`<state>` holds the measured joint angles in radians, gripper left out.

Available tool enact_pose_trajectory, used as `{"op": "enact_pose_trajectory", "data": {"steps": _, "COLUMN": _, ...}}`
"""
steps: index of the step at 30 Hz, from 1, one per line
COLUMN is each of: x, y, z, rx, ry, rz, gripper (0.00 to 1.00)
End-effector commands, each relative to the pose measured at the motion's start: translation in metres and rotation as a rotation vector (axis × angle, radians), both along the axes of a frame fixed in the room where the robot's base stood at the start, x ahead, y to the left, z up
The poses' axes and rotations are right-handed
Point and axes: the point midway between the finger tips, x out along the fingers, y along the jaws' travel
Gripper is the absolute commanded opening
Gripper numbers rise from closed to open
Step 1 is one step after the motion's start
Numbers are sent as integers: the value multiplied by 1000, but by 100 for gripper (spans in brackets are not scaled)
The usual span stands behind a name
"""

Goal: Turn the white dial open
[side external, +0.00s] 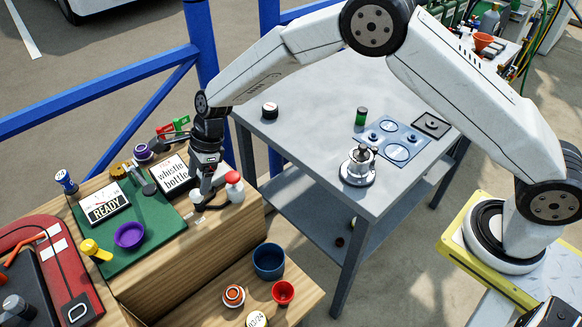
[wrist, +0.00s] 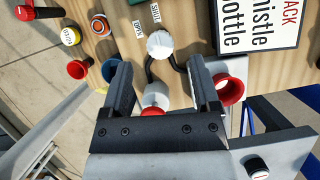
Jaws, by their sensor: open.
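The white dial (wrist: 160,45) is a round white knob on the wooden bench top. It shows in the wrist view just beyond my fingertips, roughly centred between them. An OPEN label (wrist: 138,28) and a SHUT label (wrist: 155,12) lie beside it. Dark curved pieces run from the dial toward my gripper. My gripper (wrist: 158,67) is open, with one finger to each side, and nothing is clasped. In the side view my gripper (side external: 203,199) points down at the bench's right end and mostly hides the dial. Whether a finger touches the dial, I cannot tell.
A white bottle with a red cap (side external: 235,187) stands close to the right of my gripper. A whistle bottle sign (side external: 173,175) stands close on the left. A green mat (side external: 145,242) holds a purple bowl (side external: 129,236). Blue (side external: 268,261) and red (side external: 283,292) cups sit on a lower shelf.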

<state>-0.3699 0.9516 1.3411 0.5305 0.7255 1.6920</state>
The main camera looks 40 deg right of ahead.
Motion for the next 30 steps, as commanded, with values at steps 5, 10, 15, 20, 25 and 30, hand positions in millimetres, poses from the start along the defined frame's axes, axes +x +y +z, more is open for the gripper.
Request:
{"op": "enact_pose_trajectory", "data": {"steps": 5, "x": 1, "y": 8, "z": -20, "rx": 0, "ry": 1, "rz": 1, "gripper": 79}}
{"op": "enact_pose_trajectory", "data": {"steps": 10, "x": 2, "y": 13, "z": -31, "rx": 1, "ry": -1, "rz": 1, "gripper": 79}}
{"op": "enact_pose_trajectory", "data": {"steps": 15, "x": 2, "y": 15, "z": -36, "rx": 1, "ry": -1, "rz": 0, "gripper": 79}}
{"op": "enact_pose_trajectory", "data": {"steps": 20, "x": 2, "y": 15, "z": -36, "rx": 1, "ry": -1, "rz": 0, "gripper": 79}}
{"op": "enact_pose_trajectory", "data": {"steps": 25, "x": 2, "y": 15, "z": -36, "rx": 1, "ry": -1, "rz": 0, "gripper": 53}}
{"op": "enact_pose_trajectory", "data": {"steps": 30, "x": 2, "y": 15, "z": -36, "rx": 1, "ry": -1, "rz": 0, "gripper": 0}}
